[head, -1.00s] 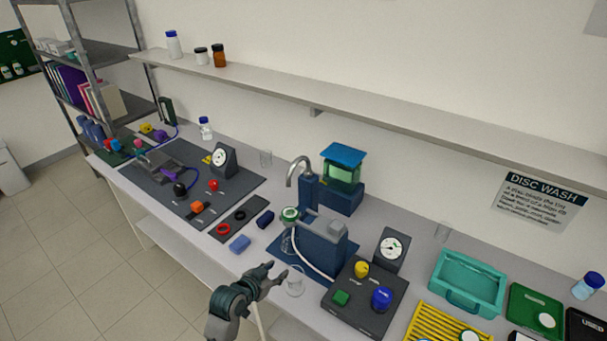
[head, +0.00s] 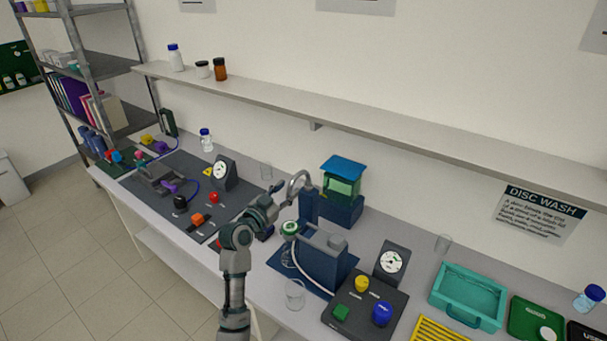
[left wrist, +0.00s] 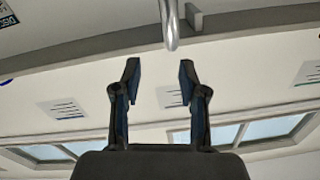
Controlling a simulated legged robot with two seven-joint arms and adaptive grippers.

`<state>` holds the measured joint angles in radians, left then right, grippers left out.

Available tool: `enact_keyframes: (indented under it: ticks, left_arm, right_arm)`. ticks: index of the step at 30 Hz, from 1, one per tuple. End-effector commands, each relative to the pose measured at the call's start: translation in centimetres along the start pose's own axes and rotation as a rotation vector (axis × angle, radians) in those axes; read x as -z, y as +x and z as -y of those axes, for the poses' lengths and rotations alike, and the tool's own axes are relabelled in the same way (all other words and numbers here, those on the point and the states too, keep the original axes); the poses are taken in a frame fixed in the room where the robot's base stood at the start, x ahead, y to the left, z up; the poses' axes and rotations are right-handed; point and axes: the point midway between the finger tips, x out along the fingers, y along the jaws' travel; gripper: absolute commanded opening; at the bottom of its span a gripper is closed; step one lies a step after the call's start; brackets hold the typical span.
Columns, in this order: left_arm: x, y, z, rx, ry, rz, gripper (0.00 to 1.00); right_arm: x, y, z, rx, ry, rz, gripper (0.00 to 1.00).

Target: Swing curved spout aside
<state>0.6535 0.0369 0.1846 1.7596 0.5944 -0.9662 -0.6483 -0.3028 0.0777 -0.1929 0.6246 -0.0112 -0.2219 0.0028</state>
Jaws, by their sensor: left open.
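The curved spout (head: 298,180) is a silver hooked pipe on a dark blue post (head: 309,205) behind the blue rig. My left gripper (head: 278,192) is just left of the spout's down-turned end in the head view. In the left wrist view, the silver spout (left wrist: 169,25) hangs from the top edge. It lies just past the open fingertips (left wrist: 157,70), in line with the gap between them. I see no contact. The gripper is empty. My right gripper is not in view.
The blue rig block (head: 322,256) with a white hose stands right of my left arm. A green container with a blue lid (head: 342,172) is close behind the post. A clear beaker (head: 295,294) stands in front. The wall shelf (head: 390,118) runs above.

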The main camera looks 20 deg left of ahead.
Motion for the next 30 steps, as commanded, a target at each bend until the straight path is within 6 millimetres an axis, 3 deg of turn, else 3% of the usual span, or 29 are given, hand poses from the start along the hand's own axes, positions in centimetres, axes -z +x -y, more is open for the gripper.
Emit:
enact_keyframes:
  ticks: [6,12,18,25,26,30]
  left_arm:
    - [0.1,5.0,0.4,0.000,-0.006,0.001,0.42]
    - [0.2,8.1,-0.3,-0.001,0.001,0.002,0.42]
    - [0.3,9.3,-0.7,0.000,0.006,0.003,0.42]
    - [0.0,9.1,-0.2,0.001,0.003,0.002,0.42]
    - [0.0,9.1,-0.1,0.001,0.002,0.002,0.40]
    - [-0.2,9.0,0.2,0.001,-0.001,0.002,0.05]
  right_arm:
    - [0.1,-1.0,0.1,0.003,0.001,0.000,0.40]
    - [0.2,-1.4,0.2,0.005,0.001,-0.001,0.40]
    - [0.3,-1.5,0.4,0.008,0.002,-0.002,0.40]
    - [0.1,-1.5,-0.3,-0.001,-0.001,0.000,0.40]
    - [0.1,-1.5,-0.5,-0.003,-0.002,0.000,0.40]
    - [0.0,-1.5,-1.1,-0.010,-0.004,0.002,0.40]
